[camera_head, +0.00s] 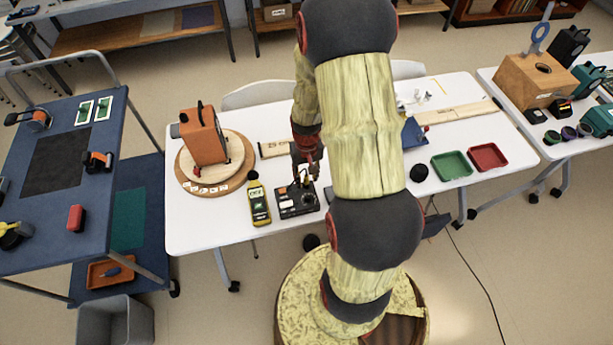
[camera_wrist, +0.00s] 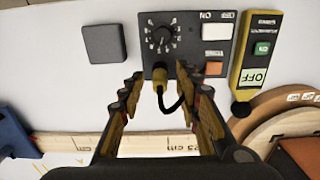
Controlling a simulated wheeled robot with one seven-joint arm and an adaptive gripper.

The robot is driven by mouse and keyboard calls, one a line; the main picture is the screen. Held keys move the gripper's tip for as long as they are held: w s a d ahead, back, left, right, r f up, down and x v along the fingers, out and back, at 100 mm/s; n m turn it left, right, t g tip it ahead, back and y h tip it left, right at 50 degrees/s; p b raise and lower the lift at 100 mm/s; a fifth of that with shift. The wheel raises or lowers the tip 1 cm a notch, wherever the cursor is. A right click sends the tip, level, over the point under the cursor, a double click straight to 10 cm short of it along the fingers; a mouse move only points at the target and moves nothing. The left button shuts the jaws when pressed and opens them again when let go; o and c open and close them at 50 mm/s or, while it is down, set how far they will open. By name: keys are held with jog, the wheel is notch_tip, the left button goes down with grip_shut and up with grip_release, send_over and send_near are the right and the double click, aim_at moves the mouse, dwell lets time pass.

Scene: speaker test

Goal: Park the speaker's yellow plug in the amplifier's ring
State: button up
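The amplifier is a black box (camera_head: 297,199) with a dial and switches, on the white table below my gripper (camera_head: 308,176). In the wrist view the black panel (camera_wrist: 188,52) shows up close. The yellow plug (camera_wrist: 160,79) with its black cable (camera_wrist: 178,101) is at the panel's near edge, below the dial. My gripper (camera_wrist: 159,73) is open, its fingers on either side of the plug with gaps. Whether the plug sits in a ring or socket cannot be told. An orange box with a handle, seemingly the speaker (camera_head: 202,136), stands on a round wooden turntable (camera_head: 183,170).
A yellow meter (camera_head: 259,205) reading OFF lies close beside the amplifier. A black square block (camera_wrist: 104,43) lies on its other side. A wooden ruler (camera_wrist: 160,145) lies behind. Green (camera_head: 451,165) and red trays (camera_head: 488,157) sit further right. Bare table lies in front of the turntable.

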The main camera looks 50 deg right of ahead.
aim_at(307, 176)
notch_tip(307, 176, up, 12)
dwell(0.8)
jog(key=s+a+r+n+t, duration=0.2)
jog(key=s+a+r+n, duration=0.1)
jog(key=a+r, duration=0.8)
jog(key=s+a+r+n+t, duration=0.3)
jog(key=s+a+r, duration=0.1)
jog(key=a+r, duration=0.7)
jog(key=shift+s+a+r+t, duration=0.2)
jog(key=shift+a+r+t, duration=0.05)
jog(key=shift+a+t, duration=0.1)
